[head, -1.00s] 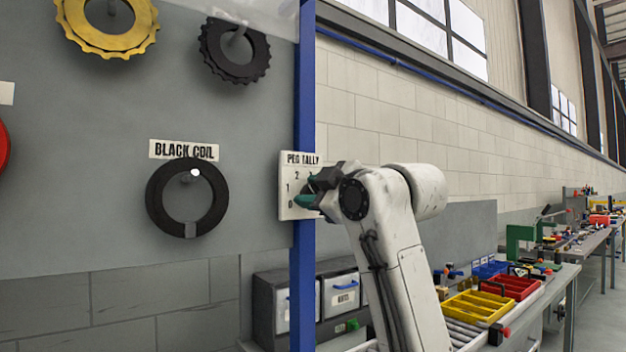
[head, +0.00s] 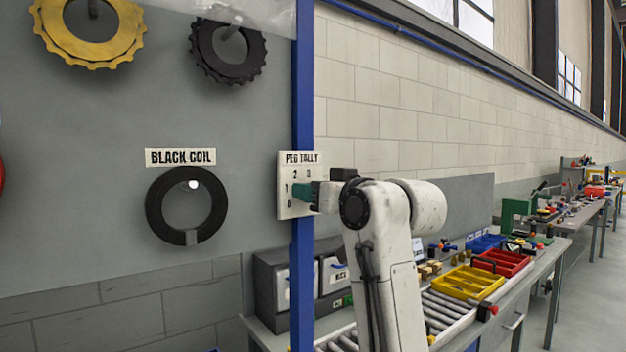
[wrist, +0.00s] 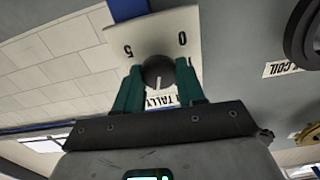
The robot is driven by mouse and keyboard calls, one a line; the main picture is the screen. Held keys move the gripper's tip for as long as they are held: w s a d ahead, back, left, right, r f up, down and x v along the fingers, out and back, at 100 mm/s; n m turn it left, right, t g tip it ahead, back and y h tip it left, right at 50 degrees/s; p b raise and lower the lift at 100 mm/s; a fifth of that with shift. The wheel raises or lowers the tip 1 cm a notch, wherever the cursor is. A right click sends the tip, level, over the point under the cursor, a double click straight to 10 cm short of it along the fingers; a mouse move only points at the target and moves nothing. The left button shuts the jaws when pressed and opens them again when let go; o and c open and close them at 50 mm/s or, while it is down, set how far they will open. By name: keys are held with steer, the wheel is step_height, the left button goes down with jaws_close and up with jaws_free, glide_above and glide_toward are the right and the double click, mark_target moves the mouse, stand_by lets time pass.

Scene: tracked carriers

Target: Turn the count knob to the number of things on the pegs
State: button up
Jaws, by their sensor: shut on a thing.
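The white PEG TALLY plate (head: 287,207) is on the blue post in the head view, with numbers around its dark round knob (wrist: 158,70). My gripper (wrist: 160,88) is shut on the knob, one green finger on each side. In the wrist view the knob's white mark faces the label side; the number it points at is hidden. 0 and 5 show on the plate. On the grey board are a yellow toothed ring (head: 60,45), a black toothed ring (head: 205,55) and a black coil (head: 157,205). A red thing is cut off at the left edge.
A BLACK COIL label (head: 180,157) is above the coil. Drawers (head: 270,290) stand below the board. A roller bench with a yellow tray (head: 470,282) and a red tray (head: 502,262) is at right, behind my arm.

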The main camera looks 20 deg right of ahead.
steer(key=shift+d+f+m+p, duration=0.1)
steer(key=shift+f+m+p, duration=0.1)
steer(key=shift+m+p, duration=2.1)
steer(key=shift+d+f+m+p, duration=0.15)
steer(key=shift+m+p, duration=1.15)
steer(key=shift+m, duration=1.9)
steer(key=shift+a, duration=0.1)
steer(key=o, duration=1)
steer(key=shift+o, duration=0.3)
steer(key=shift+r, duration=0.1)
steer(key=b+v, duration=0.2)
steer(key=v, duration=0.8)
steer(key=shift+s+b, duration=0.3)
steer(key=shift+s, duration=0.05)
